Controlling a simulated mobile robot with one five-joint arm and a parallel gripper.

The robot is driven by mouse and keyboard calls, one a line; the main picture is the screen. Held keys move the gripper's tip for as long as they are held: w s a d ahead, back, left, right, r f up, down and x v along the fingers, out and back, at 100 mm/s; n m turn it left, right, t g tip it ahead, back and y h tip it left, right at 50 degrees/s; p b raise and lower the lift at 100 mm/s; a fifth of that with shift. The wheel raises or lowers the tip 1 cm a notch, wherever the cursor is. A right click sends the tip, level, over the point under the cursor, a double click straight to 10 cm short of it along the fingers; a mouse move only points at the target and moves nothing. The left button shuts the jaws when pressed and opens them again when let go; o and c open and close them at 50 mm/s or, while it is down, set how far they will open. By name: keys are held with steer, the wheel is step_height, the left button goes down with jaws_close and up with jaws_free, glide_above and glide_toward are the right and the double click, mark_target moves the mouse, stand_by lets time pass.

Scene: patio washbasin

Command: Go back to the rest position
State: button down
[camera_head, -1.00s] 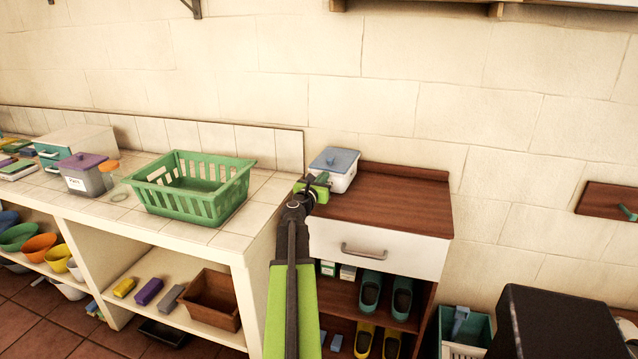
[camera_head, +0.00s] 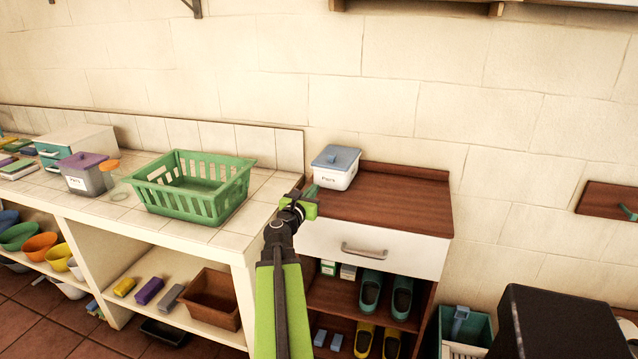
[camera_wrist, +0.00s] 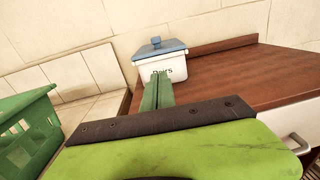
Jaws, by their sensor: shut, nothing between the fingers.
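My gripper (camera_head: 312,190) is above the left front part of the wooden cabinet top (camera_head: 395,203). In the wrist view its green fingers (camera_wrist: 158,92) are together, with nothing between them. A white box with a blue lid and a dark label (camera_head: 335,167) stands at the back left of the cabinet top. It also shows in the wrist view (camera_wrist: 160,62), just beyond the fingertips. The fingertips overlap its lower front in that view; I cannot tell the gap, but in the head view they look apart from it.
A green basket (camera_head: 215,208) stands on the tiled counter (camera_head: 130,215), left of my arm. A grey box with a purple lid (camera_head: 85,178) and a jar with an orange lid (camera_head: 112,180) are farther left. A closed white drawer (camera_head: 400,254) is below the cabinet top, above shelves with shoes.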

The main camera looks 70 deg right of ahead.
steer(key=a, duration=0.2)
steer(key=shift+a, duration=0.3)
steer(key=w+a+f+m+t+y+p, duration=0.1)
steer(key=w+a+f+m+y+p, duration=0.35)
steer(key=w+a, duration=0.85)
steer(key=w+a+f+m+t+y+p, duration=0.15)
steer(key=w+a+f+m+y, duration=0.3)
steer(key=w+a+m, duration=0.85)
steer(key=a+f+g+y+p, duration=0.2)
steer(key=a+y, duration=0.7)
steer(key=a, duration=3.4)
step_height(320, 180, down, 2)
steer(key=shift+f+p, duration=0.2)
steer(key=shift+p, duration=1)
steer(key=shift+w, duration=0.1)
